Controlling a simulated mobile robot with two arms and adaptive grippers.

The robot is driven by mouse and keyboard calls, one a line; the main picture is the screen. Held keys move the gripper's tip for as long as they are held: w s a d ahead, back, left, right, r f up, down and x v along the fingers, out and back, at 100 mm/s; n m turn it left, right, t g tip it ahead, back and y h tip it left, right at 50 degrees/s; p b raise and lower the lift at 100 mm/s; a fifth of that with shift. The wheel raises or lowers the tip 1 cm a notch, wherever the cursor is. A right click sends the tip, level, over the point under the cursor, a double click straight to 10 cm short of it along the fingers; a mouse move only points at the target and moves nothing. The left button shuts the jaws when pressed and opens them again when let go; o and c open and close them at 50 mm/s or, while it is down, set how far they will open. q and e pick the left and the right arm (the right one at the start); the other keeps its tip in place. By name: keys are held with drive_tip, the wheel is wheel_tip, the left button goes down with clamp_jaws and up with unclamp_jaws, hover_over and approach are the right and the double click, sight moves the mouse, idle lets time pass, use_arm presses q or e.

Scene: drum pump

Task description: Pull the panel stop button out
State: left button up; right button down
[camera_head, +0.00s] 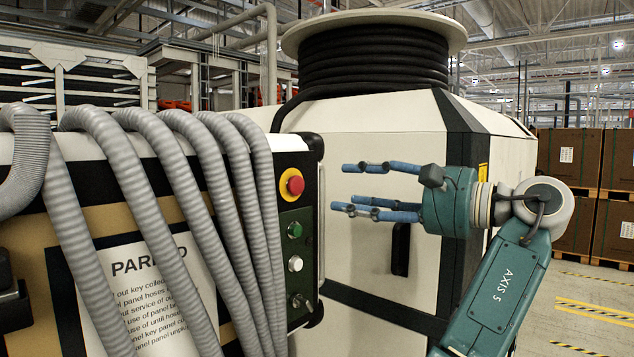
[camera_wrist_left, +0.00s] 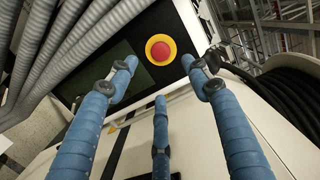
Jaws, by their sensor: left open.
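The red stop button (camera_head: 295,185) sits on a yellow round base at the top of the control panel (camera_head: 300,225). In the left wrist view the stop button (camera_wrist_left: 160,49) is ahead, beyond the fingertips. My left gripper (camera_head: 345,188) is open and empty, to the right of the button in the head view, with its blue fingers pointing at the panel. In the left wrist view the three fingers of the left gripper (camera_wrist_left: 160,75) are spread below and beside the button, with none visibly closed on it. My right gripper does not show.
Below the stop button are a green button (camera_head: 294,229), a white button (camera_head: 295,264) and a key switch (camera_head: 297,300). Several grey hoses (camera_head: 185,170) hang left of the panel over a PARKED notice (camera_head: 150,290). A hose reel (camera_head: 374,60) stands on the white cabinet behind.

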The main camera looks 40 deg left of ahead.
sight(299, 186)
use_arm(q)
drive_tip(key=a+p, duration=0.1)
drive_tip(key=a, duration=0.2)
drive_tip(key=a+p, duration=0.2)
drive_tip(key=a, duration=0.1)
drive_tip(key=s+a+p, duration=0.1)
drive_tip(key=a, duration=0.2)
drive_tip(key=shift+a+r, duration=0.2)
drive_tip(key=shift+a, duration=0.05)
drive_tip(key=shift+a+f+p, duration=0.15)
drive_tip(key=shift+a+p, duration=0.3)
drive_tip(key=shift+a, duration=0.25)
drive_tip(key=shift+c, duration=0.5)
clamp_jaws()
drive_tip(key=shift+s, duration=0.1)
